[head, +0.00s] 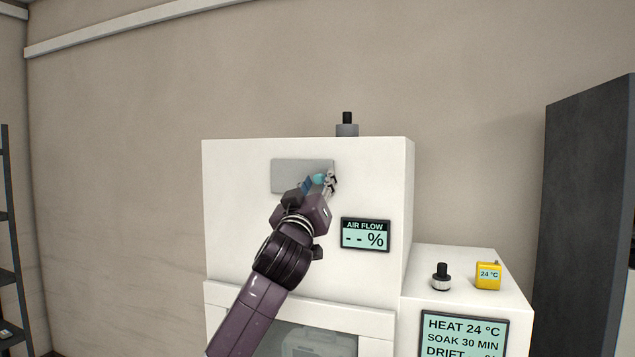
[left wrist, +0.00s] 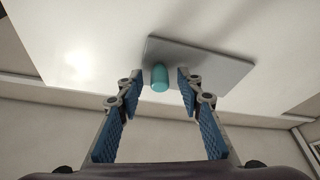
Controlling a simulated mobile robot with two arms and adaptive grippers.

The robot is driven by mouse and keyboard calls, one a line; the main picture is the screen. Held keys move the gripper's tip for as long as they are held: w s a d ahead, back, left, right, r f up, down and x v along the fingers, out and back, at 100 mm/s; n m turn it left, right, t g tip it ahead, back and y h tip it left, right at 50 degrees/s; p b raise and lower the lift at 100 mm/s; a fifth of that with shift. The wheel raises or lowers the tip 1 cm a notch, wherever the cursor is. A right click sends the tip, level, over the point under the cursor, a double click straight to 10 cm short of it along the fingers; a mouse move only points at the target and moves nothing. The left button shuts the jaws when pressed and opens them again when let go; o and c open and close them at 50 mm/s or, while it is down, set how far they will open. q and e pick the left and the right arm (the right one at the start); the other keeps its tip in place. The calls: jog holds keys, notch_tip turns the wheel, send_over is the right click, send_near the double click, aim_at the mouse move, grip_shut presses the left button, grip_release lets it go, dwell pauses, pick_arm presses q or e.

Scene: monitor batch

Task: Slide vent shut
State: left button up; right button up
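The vent is a flat grey plate (head: 290,172) on the upper front of the white machine, with a teal knob (head: 319,180) near its right end. In the left wrist view the plate (left wrist: 205,62) carries the teal knob (left wrist: 159,78) near one edge. My left gripper (head: 322,183) is at the knob, its arm partly covering the plate's lower right. In the left wrist view my left gripper (left wrist: 161,80) is open, with one finger on each side of the knob and gaps visible. My right gripper is not in view.
An AIR FLOW display (head: 365,234) reading "-- %" sits right of my arm. A lower box to the right holds another black knob (head: 441,275) and a yellow 24 °C device (head: 488,275). A dark cabinet (head: 588,220) stands at right.

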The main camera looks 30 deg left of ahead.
aim_at(275, 173)
pick_arm(q)
grip_shut()
jog(key=s+a, duration=0.1)
jog(key=a, duration=0.3)
jog(key=s+a, duration=0.1)
jog(key=a, duration=0.3)
jog(key=a+b, duration=0.1)
jog(key=a, duration=0.2)
jog(key=shift+s+a+f, duration=0.1)
jog(key=shift+s+a, duration=0.3)
jog(key=shift+d, duration=0.1)
grip_release()
